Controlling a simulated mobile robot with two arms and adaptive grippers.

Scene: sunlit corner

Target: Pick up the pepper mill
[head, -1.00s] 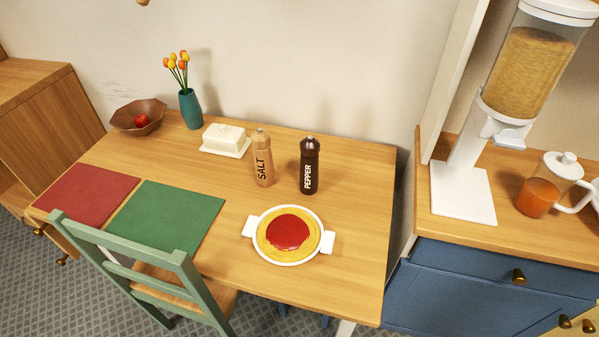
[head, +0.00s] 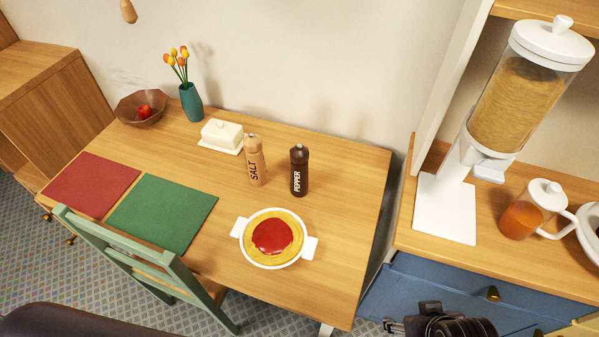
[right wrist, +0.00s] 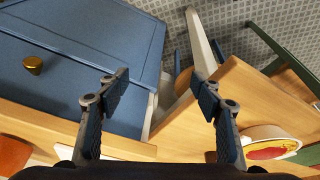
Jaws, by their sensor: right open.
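The pepper mill (head: 299,172) is dark brown with white PEPPER lettering and a round knob. It stands upright on the wooden table in the head view, just right of the light wood salt mill (head: 255,162). The right wrist view does not show it. My right gripper (right wrist: 160,86) is open with nothing between its fingers. In the head view, part of my right arm's dark end shows at the bottom right, in front of the blue drawers and well apart from the mill. My left gripper is not in view.
A white dish with yellow and red food (head: 239,230) sits in front of the mills. A butter dish (head: 221,136) stands behind them. A green chair (head: 150,258) is at the front edge. The counter (head: 405,225) with a cereal dispenser (head: 515,100) is right. The table right of the mill is clear.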

